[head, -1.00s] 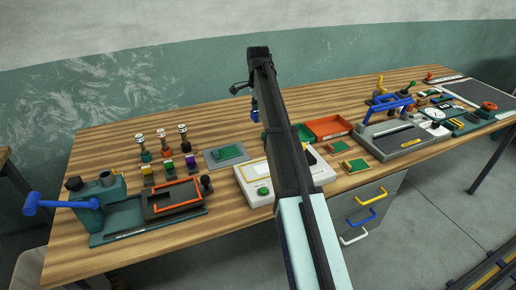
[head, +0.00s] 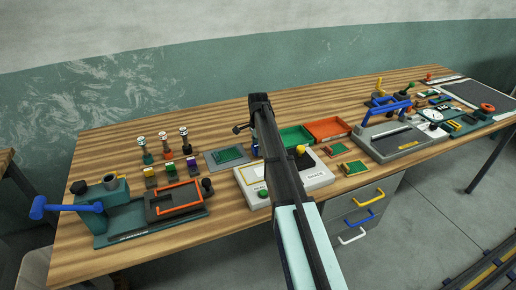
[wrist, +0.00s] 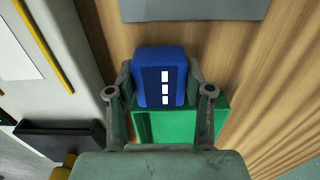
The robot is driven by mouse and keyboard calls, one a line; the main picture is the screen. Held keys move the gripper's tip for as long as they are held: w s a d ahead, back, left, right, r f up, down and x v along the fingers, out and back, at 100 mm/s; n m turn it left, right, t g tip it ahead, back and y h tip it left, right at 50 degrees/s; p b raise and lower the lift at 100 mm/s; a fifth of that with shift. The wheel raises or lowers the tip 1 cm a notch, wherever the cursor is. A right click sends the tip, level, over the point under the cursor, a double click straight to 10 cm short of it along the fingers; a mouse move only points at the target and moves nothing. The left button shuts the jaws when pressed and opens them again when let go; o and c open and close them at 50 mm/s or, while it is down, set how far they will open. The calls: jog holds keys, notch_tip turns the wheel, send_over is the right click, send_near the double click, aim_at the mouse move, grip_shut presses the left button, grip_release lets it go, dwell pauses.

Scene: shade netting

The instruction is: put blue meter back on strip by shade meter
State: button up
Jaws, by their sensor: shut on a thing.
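My gripper (wrist: 160,92) is shut on the blue meter (wrist: 150,80), a blue block with three white squares on its face. One finger is on each side of it. In the head view the blue meter (head: 255,148) shows only as a sliver beside my arm, behind the shade meter. The shade meter (head: 254,179) is a white box with a yellow-framed panel and a green button. My arm covers its middle. In the wrist view its white body (wrist: 22,75) is at the left. I cannot make out the strip. Whether the blue meter touches the table cannot be told.
A green tray (head: 292,133) and an orange tray (head: 327,128) lie to the right; the green one shows under my gripper in the wrist view. A grey mat (head: 216,164) lies to the left. Several stampers (head: 165,147) and coloured blocks stand further left.

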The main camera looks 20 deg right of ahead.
jog(key=shift+f, duration=0.45)
jog(key=shift+f, duration=0.1)
jog(key=o, duration=1.4)
jog(key=shift+c, duration=0.2)
notch_tip(320, 180, up, 12)
jog(key=b, duration=0.2)
